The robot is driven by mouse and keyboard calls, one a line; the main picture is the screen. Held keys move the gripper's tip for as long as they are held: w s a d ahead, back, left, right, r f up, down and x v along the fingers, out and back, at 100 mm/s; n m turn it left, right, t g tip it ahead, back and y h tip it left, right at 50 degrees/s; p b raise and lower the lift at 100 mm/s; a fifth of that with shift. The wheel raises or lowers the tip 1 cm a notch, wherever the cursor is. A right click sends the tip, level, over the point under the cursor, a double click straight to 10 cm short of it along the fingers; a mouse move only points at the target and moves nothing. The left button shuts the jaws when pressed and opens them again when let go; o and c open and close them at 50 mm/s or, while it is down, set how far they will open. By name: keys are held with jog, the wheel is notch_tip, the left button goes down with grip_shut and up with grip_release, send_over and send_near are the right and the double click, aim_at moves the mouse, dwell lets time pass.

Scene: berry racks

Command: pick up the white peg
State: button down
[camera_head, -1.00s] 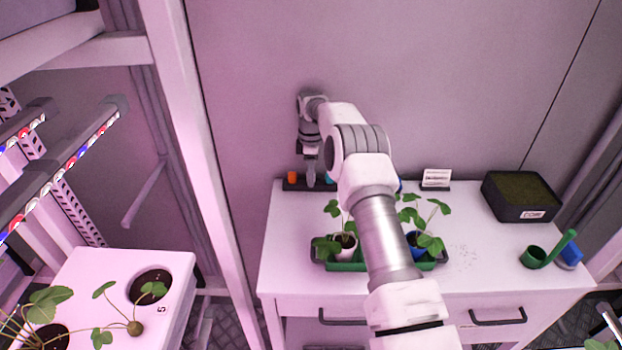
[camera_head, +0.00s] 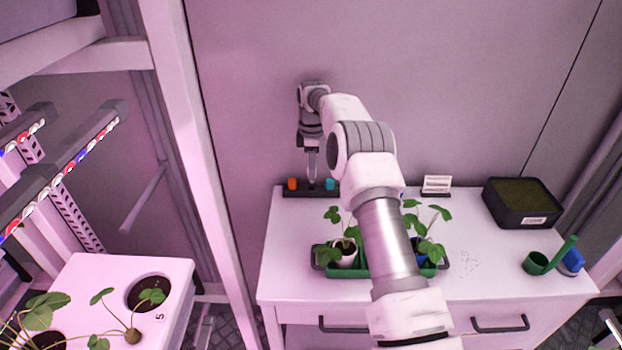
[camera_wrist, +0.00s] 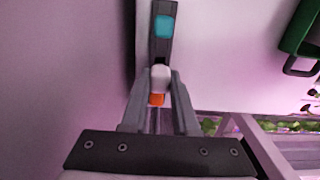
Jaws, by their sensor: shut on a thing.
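My gripper (camera_head: 312,180) hangs pointing down over the black rack (camera_head: 311,190) at the back left of the white table. In the wrist view, my gripper (camera_wrist: 160,82) is shut on the white peg (camera_wrist: 160,75), whose rounded end shows between the fingertips. In the head view I cannot make out the peg apart from the fingers. An orange peg (camera_head: 292,184) and a cyan peg (camera_head: 330,184) stand in the rack on either side of my gripper. I cannot tell whether the white peg's lower end is clear of the rack.
A green tray (camera_head: 347,271) with potted seedlings stands in front of the rack, partly behind my arm. A small white sign (camera_head: 437,185), a black soil box (camera_head: 522,204) and a green cup (camera_head: 536,263) are to the right. The wall is close behind the rack.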

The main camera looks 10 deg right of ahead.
jog(key=s+d+r+b, duration=0.1)
jog(key=s+d+r, duration=0.5)
jog(key=d, duration=0.3)
jog(key=shift+s+d+r, duration=0.25)
jog(key=shift+s, duration=0.05)
jog(key=shift+r, duration=0.1)
dwell(0.4)
